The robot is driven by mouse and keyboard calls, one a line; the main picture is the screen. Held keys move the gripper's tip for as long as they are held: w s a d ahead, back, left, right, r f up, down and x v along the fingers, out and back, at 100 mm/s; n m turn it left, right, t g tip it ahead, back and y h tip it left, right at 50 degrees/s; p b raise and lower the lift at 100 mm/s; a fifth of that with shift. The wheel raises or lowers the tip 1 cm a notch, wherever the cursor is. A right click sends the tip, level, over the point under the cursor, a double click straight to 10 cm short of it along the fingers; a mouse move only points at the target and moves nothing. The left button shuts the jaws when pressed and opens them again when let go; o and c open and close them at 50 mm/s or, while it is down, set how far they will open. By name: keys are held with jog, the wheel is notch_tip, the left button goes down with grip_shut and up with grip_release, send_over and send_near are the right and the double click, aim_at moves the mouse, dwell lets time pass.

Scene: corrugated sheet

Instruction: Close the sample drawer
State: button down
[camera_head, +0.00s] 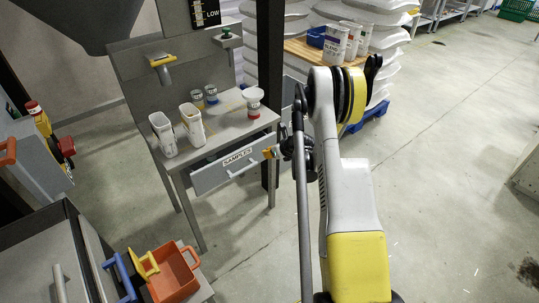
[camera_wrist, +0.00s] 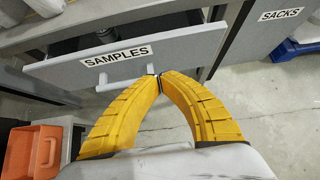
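The sample drawer (camera_head: 222,172) has a grey front with a "SAMPLES" label and a pale bar handle (camera_head: 242,171). It sticks out part way from under the grey bench. In the wrist view the drawer front (camera_wrist: 190,50) spans the upper middle, with its handle (camera_wrist: 120,82) below the label. A gap behind the front's top edge shows a dark item inside. My gripper (camera_wrist: 159,76) has yellow fingers with their tips together at the handle's right end; touching or not is unclear. In the head view my gripper (camera_head: 270,152) is at the drawer front's right end.
White containers (camera_head: 191,125) and small jars stand on the bench top (camera_head: 225,122). An orange bin (camera_head: 175,275) is at lower left. A "SACKS" panel (camera_wrist: 281,15) is right of the drawer. Open floor (camera_head: 440,190) lies to the right.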

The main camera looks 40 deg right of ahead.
aim_at(254, 149)
jog(key=b+x, duration=0.1)
jog(key=x, duration=0.1)
jog(key=b+x, duration=0.1)
jog(key=x, duration=0.1)
jog(key=w+r+b+x, duration=0.1)
jog(key=x, duration=0.2)
jog(key=shift+w, duration=0.15)
jog(key=shift+w+r, duration=0.2)
jog(key=shift+w, duration=0.4)
